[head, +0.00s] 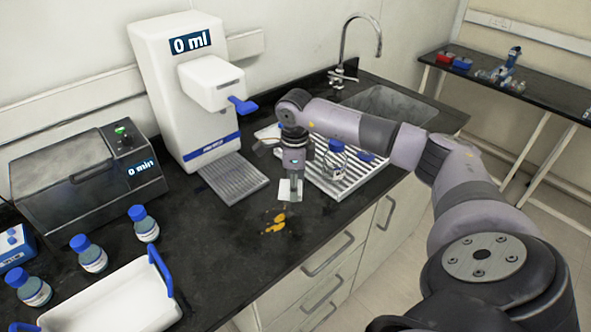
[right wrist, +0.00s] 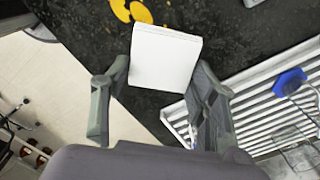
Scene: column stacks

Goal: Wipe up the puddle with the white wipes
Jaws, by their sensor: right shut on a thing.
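An orange-yellow puddle (head: 275,222) lies in small patches on the black counter, near its front edge. It also shows at the top of the right wrist view (right wrist: 132,9). My right gripper (head: 292,180) points down over the counter just behind the puddle. It is shut on a white wipe (head: 285,190), which shows as a flat white square in the right wrist view (right wrist: 165,58). The wipe is apart from the puddle. I cannot tell whether the wipe touches the counter. My left gripper is not in view.
A white dispenser (head: 175,90) and grey drip tray (head: 233,178) stand behind. A white tray (head: 110,305) and several blue-capped bottles stand left. The counter left of the puddle is clear.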

